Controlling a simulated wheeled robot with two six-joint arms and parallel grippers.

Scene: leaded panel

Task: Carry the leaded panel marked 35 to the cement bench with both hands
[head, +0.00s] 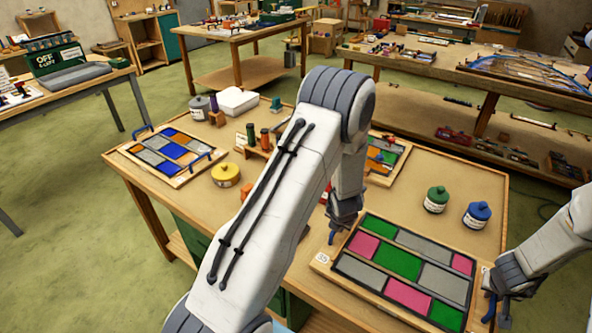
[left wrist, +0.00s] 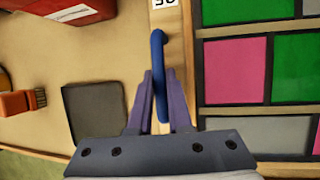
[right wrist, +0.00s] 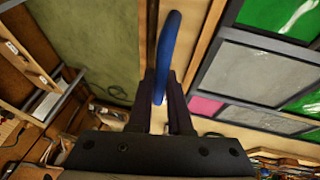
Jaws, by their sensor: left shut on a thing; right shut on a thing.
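The leaded panel (head: 405,262), marked 35 on a white tag (head: 321,258), has green, pink and grey glass in a wooden frame. It is at the front right of the near table; I cannot tell whether it touches the top. My left gripper (head: 340,225) is shut on the panel's left blue handle, which shows between its fingers in the left wrist view (left wrist: 158,60). My right gripper (head: 496,310) is shut on the right blue handle, which shows in the right wrist view (right wrist: 168,45). I cannot tell which table is the cement bench.
Other benches stand left, behind and right, with green floor (head: 155,85) between.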

